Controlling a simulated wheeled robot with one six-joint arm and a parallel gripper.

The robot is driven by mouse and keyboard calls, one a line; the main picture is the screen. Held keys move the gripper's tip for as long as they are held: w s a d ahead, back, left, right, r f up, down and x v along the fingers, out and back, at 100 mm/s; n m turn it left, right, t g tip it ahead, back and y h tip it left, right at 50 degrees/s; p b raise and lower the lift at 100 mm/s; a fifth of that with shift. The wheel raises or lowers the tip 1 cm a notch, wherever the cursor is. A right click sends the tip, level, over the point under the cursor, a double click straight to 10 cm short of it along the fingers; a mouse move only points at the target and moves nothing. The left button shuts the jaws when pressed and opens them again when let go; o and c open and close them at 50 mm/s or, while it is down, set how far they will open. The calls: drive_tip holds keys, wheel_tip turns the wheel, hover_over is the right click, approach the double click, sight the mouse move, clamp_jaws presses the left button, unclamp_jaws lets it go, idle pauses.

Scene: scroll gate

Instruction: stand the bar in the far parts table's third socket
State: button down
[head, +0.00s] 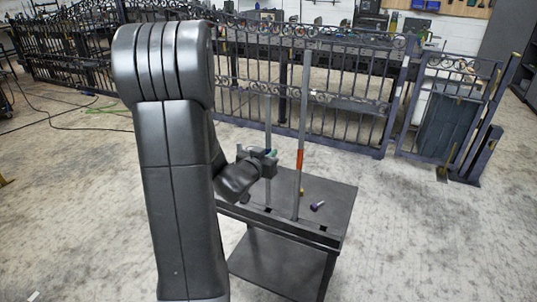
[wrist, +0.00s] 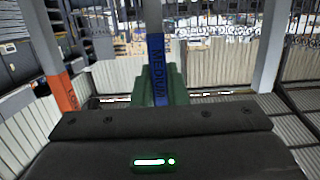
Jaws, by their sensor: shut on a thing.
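My gripper (head: 270,154) is shut on a slim grey bar (head: 268,118) above the dark parts table (head: 335,205). In the wrist view the same bar has a blue band marked MEDIUM (wrist: 157,62), and the green fingers are around it. The bar is upright. Its lower end reaches the tabletop's near side, but I cannot tell whether it is inside a socket. A taller grey bar with an orange band (head: 300,160) stands upright on the table to the right, and its band shows at left in the wrist view (wrist: 64,92). A dark empty socket (head: 322,228) lies further right.
A purple object (head: 317,206) and a small yellow one (head: 301,191) lie on the tabletop. A dark ornate metal gate (head: 340,105) stands behind the table. Another grey post (wrist: 272,45) rises at right in the wrist view.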

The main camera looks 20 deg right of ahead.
wheel_tip(320, 180, down, 7)
drive_tip(key=b, duration=0.6)
drive_tip(key=shift+f+b, duration=0.15)
drive_tip(key=shift+b, duration=0.2)
idle(4.0)
drive_tip(key=c, duration=1.5)
unclamp_jaws()
drive_tip(key=shift+o, duration=0.7)
drive_tip(key=shift+f, duration=0.1)
drive_tip(key=shift+a, duration=0.1)
drive_tip(key=v, duration=1.3)
drive_tip(key=shift+s+a+p, duration=0.2)
drive_tip(key=shift+a+p, duration=0.05)
drive_tip(key=shift+p, duration=0.2)
drive_tip(key=x, duration=1.3)
drive_tip(key=shift+w+d+r+b, duration=0.2)
drive_tip(key=shift+d+r+b, duration=0.05)
drive_tip(key=shift+d+b, duration=0.1)
